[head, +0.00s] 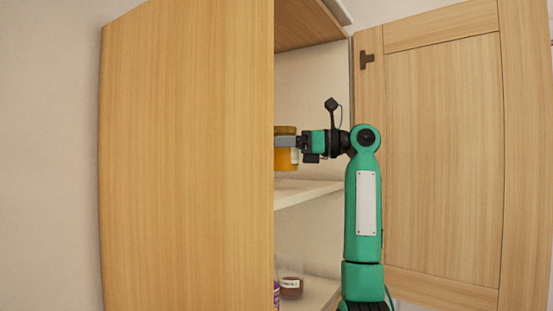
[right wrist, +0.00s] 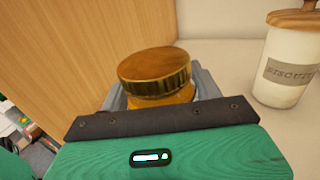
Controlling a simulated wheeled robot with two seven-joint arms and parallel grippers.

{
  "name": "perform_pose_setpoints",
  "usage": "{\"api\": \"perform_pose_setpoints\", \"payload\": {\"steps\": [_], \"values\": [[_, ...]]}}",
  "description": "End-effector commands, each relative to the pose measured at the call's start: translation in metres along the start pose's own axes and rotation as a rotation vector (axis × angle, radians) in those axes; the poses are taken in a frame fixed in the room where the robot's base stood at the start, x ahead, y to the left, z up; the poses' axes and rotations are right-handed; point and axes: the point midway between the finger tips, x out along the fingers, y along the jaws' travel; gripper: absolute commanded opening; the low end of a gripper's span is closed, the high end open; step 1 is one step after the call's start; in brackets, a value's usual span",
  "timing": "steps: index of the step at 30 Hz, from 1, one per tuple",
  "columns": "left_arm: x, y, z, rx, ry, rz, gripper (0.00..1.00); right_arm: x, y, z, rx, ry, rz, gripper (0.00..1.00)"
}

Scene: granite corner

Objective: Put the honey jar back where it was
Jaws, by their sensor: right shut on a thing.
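The honey jar (head: 285,158) is amber with a lid and shows at the edge of the left cabinet door in the head view, which hides part of it. In the right wrist view the honey jar (right wrist: 155,72) shows its gold-brown ribbed lid. My right gripper (head: 284,142) is shut on the jar, and its fingers also show around the jar in the right wrist view (right wrist: 163,97). In the head view the jar is above the level of the middle shelf (head: 305,191); I cannot tell whether it touches it. My left gripper is not in view.
The left door (head: 185,160) and right door (head: 440,150) stand open. A white biscuit canister (right wrist: 288,65) with a wooden lid stands right of the jar in the wrist view. On the lower shelf (head: 318,292) are a dark red jar (head: 291,287) and a purple item (head: 276,294).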

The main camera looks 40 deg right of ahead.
Motion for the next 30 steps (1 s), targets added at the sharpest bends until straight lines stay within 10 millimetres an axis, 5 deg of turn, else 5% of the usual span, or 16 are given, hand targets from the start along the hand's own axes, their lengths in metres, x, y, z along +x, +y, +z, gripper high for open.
{"api": "perform_pose_setpoints", "payload": {"steps": [13,26,27,30], "values": [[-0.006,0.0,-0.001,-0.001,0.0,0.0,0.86,0.0,0.0,-0.033,0.0,-0.001,0.001,0.24],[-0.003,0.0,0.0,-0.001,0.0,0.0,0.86,0.0,0.0,-0.039,-0.001,-0.002,0.0,0.24],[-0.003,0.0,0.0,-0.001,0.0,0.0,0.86,0.0,0.0,-0.04,0.0,0.0,0.0,0.66],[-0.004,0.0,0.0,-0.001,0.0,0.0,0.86,0.0,0.0,-0.039,0.0,0.0,0.0,0.86]]}}
